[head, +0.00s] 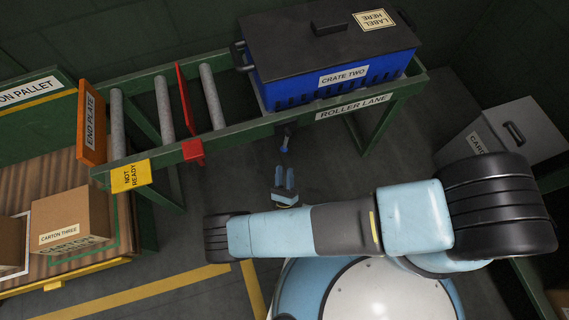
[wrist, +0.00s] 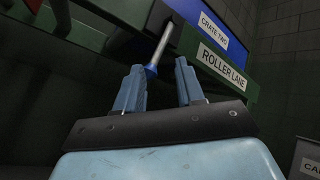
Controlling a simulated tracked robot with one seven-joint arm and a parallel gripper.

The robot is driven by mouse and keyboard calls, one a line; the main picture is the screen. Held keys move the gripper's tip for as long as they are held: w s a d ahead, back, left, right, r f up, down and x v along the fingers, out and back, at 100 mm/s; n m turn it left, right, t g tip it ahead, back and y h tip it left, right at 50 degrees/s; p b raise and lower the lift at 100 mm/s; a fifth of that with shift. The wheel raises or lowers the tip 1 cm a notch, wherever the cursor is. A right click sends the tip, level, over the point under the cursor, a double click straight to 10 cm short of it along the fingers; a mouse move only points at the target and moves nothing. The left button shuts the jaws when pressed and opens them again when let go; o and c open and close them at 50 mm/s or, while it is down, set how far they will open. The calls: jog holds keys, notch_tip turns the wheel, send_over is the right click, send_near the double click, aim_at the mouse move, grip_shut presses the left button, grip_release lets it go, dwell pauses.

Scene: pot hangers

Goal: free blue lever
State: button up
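The blue lever (head: 285,142) hangs below the front rail of the roller lane, under the crate. In the wrist view it is a grey rod with a blue tip (wrist: 152,71), slanting down from the lane's underside. My gripper (head: 284,172) is open and empty below the lever, fingers pointing up toward it. In the head view a gap shows between the fingertips and the lever's tip. In the wrist view my gripper (wrist: 159,64) has the blue tip appearing between its fingers, closer to the left one.
Crate two (head: 331,78) sits on the green roller lane (head: 386,95). A red stop plate (head: 185,100) stands among the rollers, with an orange end plate (head: 91,125) at the left. A yellow "not ready" sign (head: 130,177) hangs in front. Cartons (head: 72,215) are lower left; a grey cabinet (head: 505,133) is right.

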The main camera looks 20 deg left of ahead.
aim_at(286, 141)
jog(key=shift+s+d, duration=0.3)
jog(key=shift+s, duration=0.55)
jog(key=shift+s+d, duration=0.25)
jog(key=shift+s, duration=0.55)
jog(key=shift+s+d, duration=0.3)
jog(key=shift+s, duration=0.55)
